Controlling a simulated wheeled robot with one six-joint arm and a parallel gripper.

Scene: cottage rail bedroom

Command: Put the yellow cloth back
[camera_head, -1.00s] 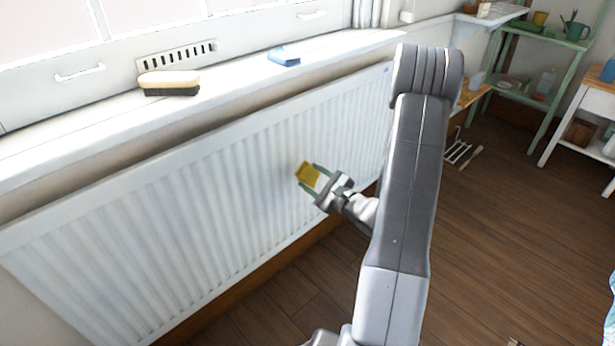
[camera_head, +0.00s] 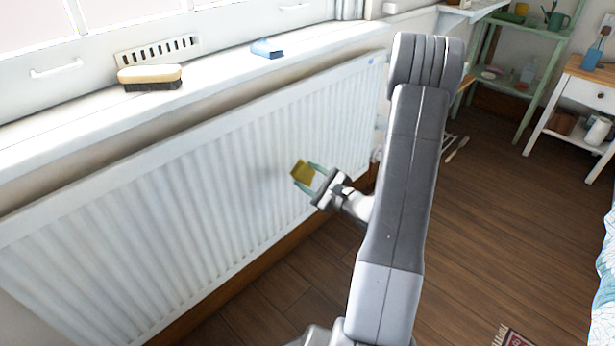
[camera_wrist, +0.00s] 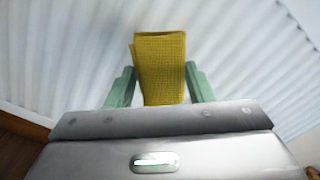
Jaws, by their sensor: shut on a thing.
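The yellow cloth (camera_head: 302,172) is a small folded piece held at the tips of my gripper (camera_head: 312,180), in front of the white radiator. In the wrist view the cloth (camera_wrist: 160,68) stands up between the two green fingers of my gripper (camera_wrist: 160,88), which are shut on it. Its texture is a fine grid and its top edge shows a fold. I cannot tell whether the cloth touches the radiator.
The white radiator (camera_head: 190,190) runs below the windowsill (camera_head: 215,68). On the sill are a brush (camera_head: 150,77) and a blue item (camera_head: 267,48). A green shelf (camera_head: 535,85) and a white side table (camera_head: 585,95) stand at the right. The wooden floor (camera_head: 480,240) between is mostly clear.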

